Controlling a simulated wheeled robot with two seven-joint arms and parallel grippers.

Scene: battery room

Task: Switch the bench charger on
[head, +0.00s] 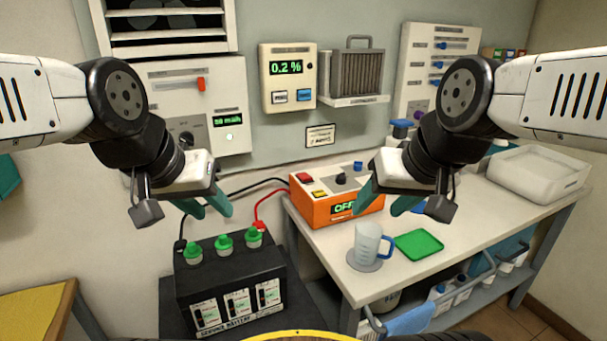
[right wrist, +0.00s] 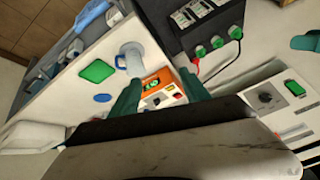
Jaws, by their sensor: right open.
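The orange bench charger (head: 312,208) stands on the white bench, and its display (head: 343,208) reads "OFF" in green. Its top carries a red button (head: 304,178), a yellow button (head: 320,193), a black knob (head: 341,178) and a small blue part (head: 358,166). My right gripper (head: 386,203) is open and empty, in front of the charger's right end and hiding part of it. In the right wrist view the charger (right wrist: 155,98) shows between the teal fingers, apparently beyond them. My left gripper (head: 204,204) is open and empty above the black battery, left of the charger.
The service battery (head: 228,277) has green caps; black and red cables run from it toward the charger. A measuring jug (head: 367,243) and green tray (head: 418,244) stand on the bench before the charger. A wall meter (head: 288,77) reads 0.2 %. A pale container (head: 537,172) sits right.

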